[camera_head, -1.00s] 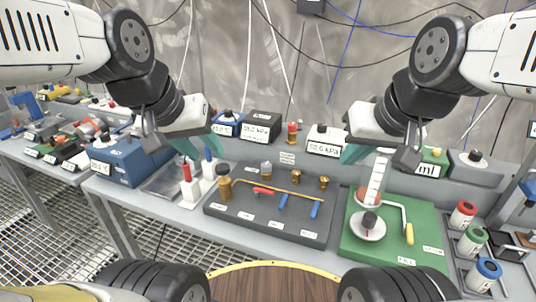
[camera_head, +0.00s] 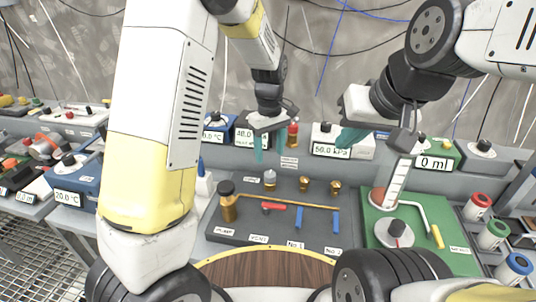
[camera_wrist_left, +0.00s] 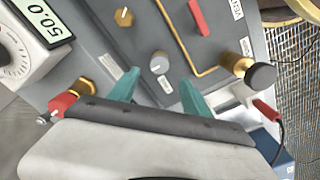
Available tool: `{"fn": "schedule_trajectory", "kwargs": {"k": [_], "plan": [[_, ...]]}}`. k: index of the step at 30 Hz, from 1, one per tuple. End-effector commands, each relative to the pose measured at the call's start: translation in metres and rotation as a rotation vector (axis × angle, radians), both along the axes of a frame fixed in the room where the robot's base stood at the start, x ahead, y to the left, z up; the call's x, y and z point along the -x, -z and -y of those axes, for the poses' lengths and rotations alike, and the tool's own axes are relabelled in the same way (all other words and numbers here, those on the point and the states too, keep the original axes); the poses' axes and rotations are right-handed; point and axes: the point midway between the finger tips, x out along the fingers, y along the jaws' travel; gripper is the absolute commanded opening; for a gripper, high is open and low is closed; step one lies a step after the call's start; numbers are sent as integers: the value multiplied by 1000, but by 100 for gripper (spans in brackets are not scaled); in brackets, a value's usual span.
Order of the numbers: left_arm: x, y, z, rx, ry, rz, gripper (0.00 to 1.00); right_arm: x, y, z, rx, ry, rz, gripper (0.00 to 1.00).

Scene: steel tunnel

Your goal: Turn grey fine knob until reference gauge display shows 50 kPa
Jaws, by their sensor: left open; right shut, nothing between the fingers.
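The grey fine knob (camera_head: 270,180) stands on the dark valve panel. In the left wrist view the grey knob (camera_wrist_left: 160,64) lies just ahead of the gap between my fingertips, with no visible contact. My left gripper (camera_head: 269,150) is open, pointing down above and behind the knob; its teal fingers also show in the left wrist view (camera_wrist_left: 158,80). A white gauge box (camera_head: 332,152) reads 50.0 kPa, and its display (camera_wrist_left: 45,18) shows 50.0 in the wrist view. A dark display box (camera_head: 243,128), partly hidden by my left gripper, seems to read 40.0. My right gripper (camera_head: 350,138) is shut and empty.
A red-handled valve (camera_head: 274,207) and blue handles lie in front; a brass-and-black fitting (camera_head: 228,203) is at left. A red-topped fitting (camera_head: 293,134) stands close behind my left gripper. A green board (camera_head: 420,252) is at right.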

Motion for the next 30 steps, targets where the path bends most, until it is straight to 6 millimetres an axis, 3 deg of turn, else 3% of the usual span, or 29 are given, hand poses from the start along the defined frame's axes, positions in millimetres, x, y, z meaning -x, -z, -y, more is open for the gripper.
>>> {"fn": "schedule_trajectory", "kwargs": {"k": [5, 16, 28, 30], "plan": [[-1, 16, 1, -7, -6, -6, 57, 0, 0, 0, 0, 0, 0, 0], [0, 71, 1, -6, -4, -5, 57, 0, 0, 0, 0, 0, 0, 0], [-1, 81, 1, -6, -4, -3, 57, 0, 0, 0, 0, 0, 0, 0], [-1, 81, 1, -6, -4, -3, 45, 0, 0, 0, 0, 0, 0, 0]]}}
